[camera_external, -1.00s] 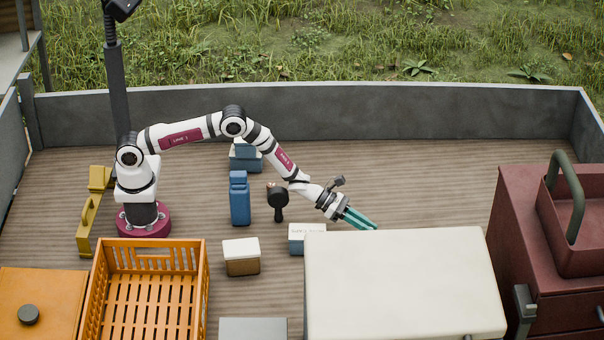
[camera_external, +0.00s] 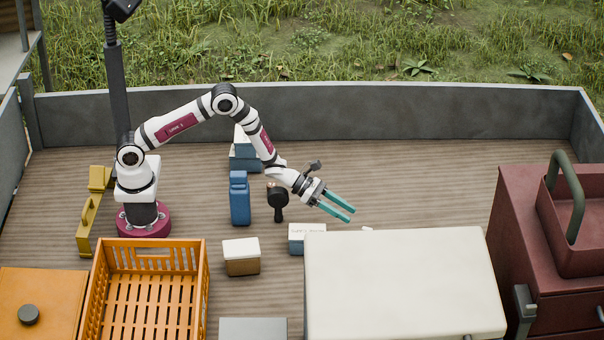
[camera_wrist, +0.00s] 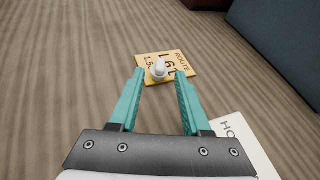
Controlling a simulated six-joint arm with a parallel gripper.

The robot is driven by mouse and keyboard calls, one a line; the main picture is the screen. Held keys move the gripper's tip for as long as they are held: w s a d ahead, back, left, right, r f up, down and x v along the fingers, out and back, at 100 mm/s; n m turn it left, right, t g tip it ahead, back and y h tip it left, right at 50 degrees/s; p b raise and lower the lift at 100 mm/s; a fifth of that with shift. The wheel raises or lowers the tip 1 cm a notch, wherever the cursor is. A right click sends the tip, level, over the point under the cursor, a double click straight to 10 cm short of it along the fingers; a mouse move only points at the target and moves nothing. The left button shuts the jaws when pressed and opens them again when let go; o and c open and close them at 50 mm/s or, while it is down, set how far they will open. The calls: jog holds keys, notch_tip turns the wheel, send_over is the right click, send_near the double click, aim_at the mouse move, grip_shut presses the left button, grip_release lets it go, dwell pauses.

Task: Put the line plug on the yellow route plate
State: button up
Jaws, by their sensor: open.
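The yellow route plate (camera_wrist: 179,58), printed with dark text, lies on the ribbed floor in the wrist view. The white line plug (camera_wrist: 159,69) stands on the plate, near its middle, and covers part of the print. In the external view a small white tip (camera_external: 367,229), apparently the plug, shows at the back edge of the large white-topped box, which hides the plate. My gripper (camera_external: 347,215) is open and empty. Its teal fingers are apart, above the floor and back from the plug, to its left in the external view.
The large white-topped box (camera_external: 405,280) stands in front, with a maroon cabinet (camera_external: 515,250) at right. A white-lidded blue box (camera_external: 297,240), a black-headed tool (camera_external: 278,198) and a blue canister (camera_external: 240,200) stand near my arm.

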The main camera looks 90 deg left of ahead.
jog(key=v, duration=0.4)
jog(key=s+d+r+m+g+h, duration=0.6)
jog(key=s+d+r+m+g, duration=0.2)
jog(key=s+d+r+m, duration=0.7)
jog(key=s+a+m+g+y, duration=0.3)
jog(key=s+m, duration=0.4)
jog(key=s, duration=0.2)
jog(key=s+a+m+g+y, duration=0.2)
jog(key=s+a+m, duration=0.1)
jog(key=s+m, duration=0.6)
jog(key=s+a+m+y, duration=0.6)
jog(key=s+a+y, duration=0.2)
jog(key=a, duration=0.5)
jog(key=shift+s+a+m+t, duration=0.3)
jog(key=shift+s+a+m, duration=0.1)
jog(key=shift+s, duration=0.4)
